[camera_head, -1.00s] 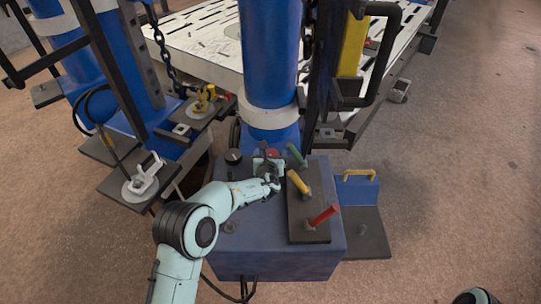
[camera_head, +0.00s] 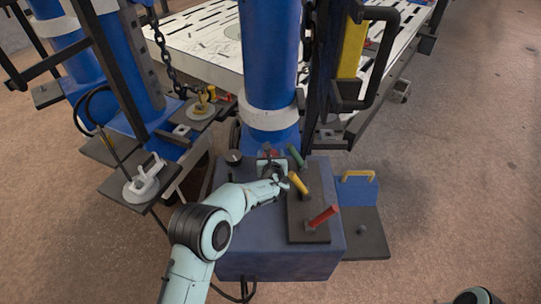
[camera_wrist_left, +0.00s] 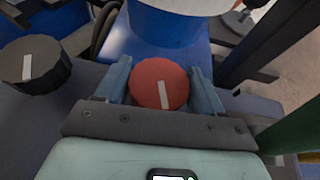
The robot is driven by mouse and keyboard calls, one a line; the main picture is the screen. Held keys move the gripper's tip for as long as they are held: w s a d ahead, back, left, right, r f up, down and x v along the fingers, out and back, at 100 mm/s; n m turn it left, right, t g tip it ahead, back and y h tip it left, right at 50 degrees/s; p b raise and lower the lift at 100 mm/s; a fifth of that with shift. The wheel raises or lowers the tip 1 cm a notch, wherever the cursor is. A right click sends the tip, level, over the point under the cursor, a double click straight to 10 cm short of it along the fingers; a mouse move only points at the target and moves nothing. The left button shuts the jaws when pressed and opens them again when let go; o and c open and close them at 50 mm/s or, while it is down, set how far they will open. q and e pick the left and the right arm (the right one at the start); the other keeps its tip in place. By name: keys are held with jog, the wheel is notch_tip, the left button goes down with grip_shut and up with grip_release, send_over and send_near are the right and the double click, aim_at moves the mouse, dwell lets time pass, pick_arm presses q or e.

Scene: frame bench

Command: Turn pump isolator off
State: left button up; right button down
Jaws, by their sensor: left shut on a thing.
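A red round knob (camera_wrist_left: 160,84) with a white line stands on the blue control box (camera_head: 270,262). No label on it is readable. In the left wrist view the line runs nearly upright, its lower end leaning slightly right. My left gripper (camera_head: 270,163) is at the back of the box top, and its two blue-grey fingers (camera_wrist_left: 160,86) sit on either side of the red knob, shut on it. In the head view the knob (camera_head: 270,152) is mostly hidden by the gripper. My right gripper is out of view.
A black knob (camera_head: 233,157) with a white line is left of the red one. Green (camera_head: 296,156), yellow (camera_head: 298,182) and red (camera_head: 322,217) levers stand close on the right. A blue column (camera_head: 268,60) rises behind.

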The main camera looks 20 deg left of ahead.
pick_arm(q)
jog(key=o, duration=1)
jog(key=shift+s+r, duration=0.1)
jog(key=shift+s+d+r, duration=0.1)
jog(key=shift+s+r, duration=0.05)
jog(key=shift+s, duration=0.1)
jog(key=s, duration=0.2)
jog(key=s+d, duration=0.1)
jog(key=s, duration=0.1)
jog(key=s+d+p, duration=0.1)
jog(key=shift+s+r, duration=0.4)
jog(key=s+d, duration=0.1)
jog(key=s, duration=0.4)
jog(key=s+d+p, duration=0.1)
jog(key=s, duration=0.1)
jog(key=shift+s+d, duration=0.25)
jog(key=shift+d, duration=0.05)
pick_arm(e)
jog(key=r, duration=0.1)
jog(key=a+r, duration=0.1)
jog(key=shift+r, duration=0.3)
